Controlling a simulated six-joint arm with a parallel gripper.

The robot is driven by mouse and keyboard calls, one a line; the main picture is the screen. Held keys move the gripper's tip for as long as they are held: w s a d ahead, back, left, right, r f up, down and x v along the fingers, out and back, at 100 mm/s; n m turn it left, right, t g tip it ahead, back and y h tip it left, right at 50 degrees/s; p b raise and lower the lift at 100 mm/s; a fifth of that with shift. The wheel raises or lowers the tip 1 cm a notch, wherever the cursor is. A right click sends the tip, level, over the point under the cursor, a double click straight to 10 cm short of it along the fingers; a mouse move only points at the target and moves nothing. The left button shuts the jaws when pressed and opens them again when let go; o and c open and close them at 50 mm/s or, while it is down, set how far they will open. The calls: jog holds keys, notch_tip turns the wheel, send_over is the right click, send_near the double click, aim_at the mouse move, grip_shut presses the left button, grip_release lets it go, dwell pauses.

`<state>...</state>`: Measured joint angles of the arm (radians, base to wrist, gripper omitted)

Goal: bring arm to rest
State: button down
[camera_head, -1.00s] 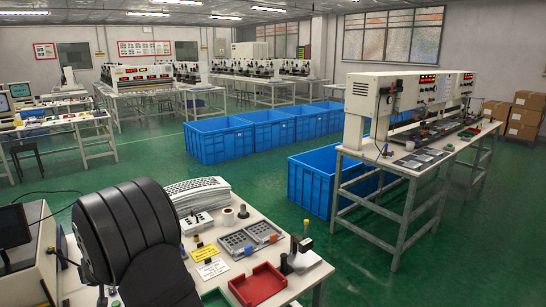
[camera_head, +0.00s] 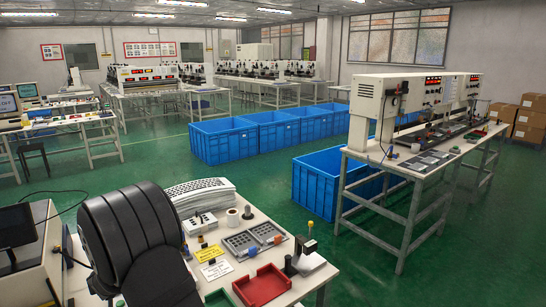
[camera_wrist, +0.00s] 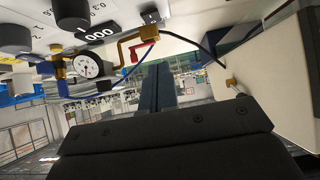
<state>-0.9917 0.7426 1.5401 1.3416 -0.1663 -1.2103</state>
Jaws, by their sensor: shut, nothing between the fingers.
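My gripper (camera_wrist: 159,70) shows in the wrist view as two dark, straight fingers rising from a wide black body at the bottom of the picture. The fingers are shut against each other and nothing is held between them. They point toward the open room, apart from the equipment around them. My gripper does not show in the head view, so its place over the room cannot be told from there.
In the wrist view a pressure gauge (camera_wrist: 88,66) and a brass-coloured bracket (camera_wrist: 134,46) are left of the fingers, a beige housing (camera_wrist: 275,75) right. In the head view a workbench carries a red tray (camera_head: 262,287); blue bins (camera_head: 222,143) stand on the green floor.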

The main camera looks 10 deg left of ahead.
jog(key=shift+s+d+r, duration=0.3)
jog(key=shift+w+a, duration=0.1)
